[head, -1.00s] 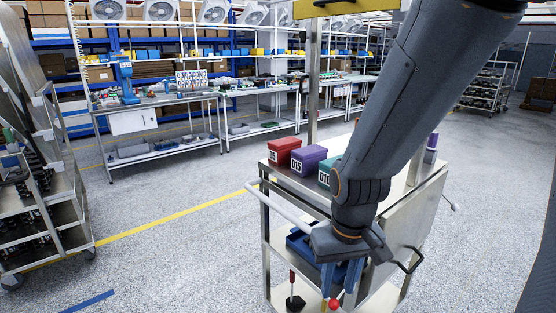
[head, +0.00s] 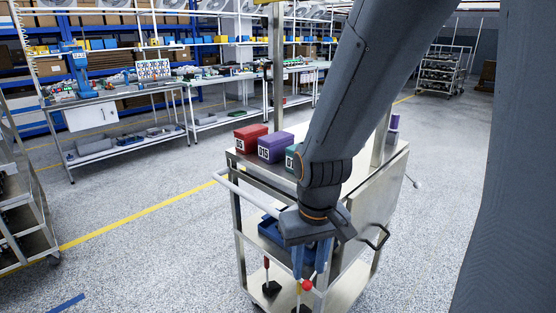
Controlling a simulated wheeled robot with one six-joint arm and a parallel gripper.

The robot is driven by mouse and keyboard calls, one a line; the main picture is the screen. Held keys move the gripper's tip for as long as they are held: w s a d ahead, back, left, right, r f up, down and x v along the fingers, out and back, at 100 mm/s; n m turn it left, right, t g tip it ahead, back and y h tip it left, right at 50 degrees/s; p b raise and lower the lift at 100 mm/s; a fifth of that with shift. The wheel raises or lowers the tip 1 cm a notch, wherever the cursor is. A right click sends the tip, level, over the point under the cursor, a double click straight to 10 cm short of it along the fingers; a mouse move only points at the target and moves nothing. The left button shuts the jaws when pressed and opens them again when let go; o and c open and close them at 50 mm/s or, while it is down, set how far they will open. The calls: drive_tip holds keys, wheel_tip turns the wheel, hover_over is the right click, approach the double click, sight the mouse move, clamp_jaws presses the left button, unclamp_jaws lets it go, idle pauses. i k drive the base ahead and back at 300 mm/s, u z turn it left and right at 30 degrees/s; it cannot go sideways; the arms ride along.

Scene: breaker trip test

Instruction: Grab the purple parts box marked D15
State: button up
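The purple parts box (head: 274,148) sits on the top of the steel cart (head: 243,168), with a white label on its near face that reads like D15. It stands between a red box (head: 249,136) on its left and a teal box (head: 290,158) on its right. My arm hides most of the teal box. My gripper (head: 310,262) points down in front of the cart, below and to the right of the purple box. Its two blue fingers are apart, with nothing seen between them.
The cart has a push handle (head: 240,193) on its left side. A blue tray (head: 268,231) and red-knobbed items (head: 306,285) are lower on the cart. A purple cylinder (head: 394,121) stands at the back right. The floor left of the cart is clear.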

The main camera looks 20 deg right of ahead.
sight(272, 147)
drive_tip(key=u, duration=1.65)
drive_tip(key=i, duration=1.55)
drive_tip(key=z, duration=2.65)
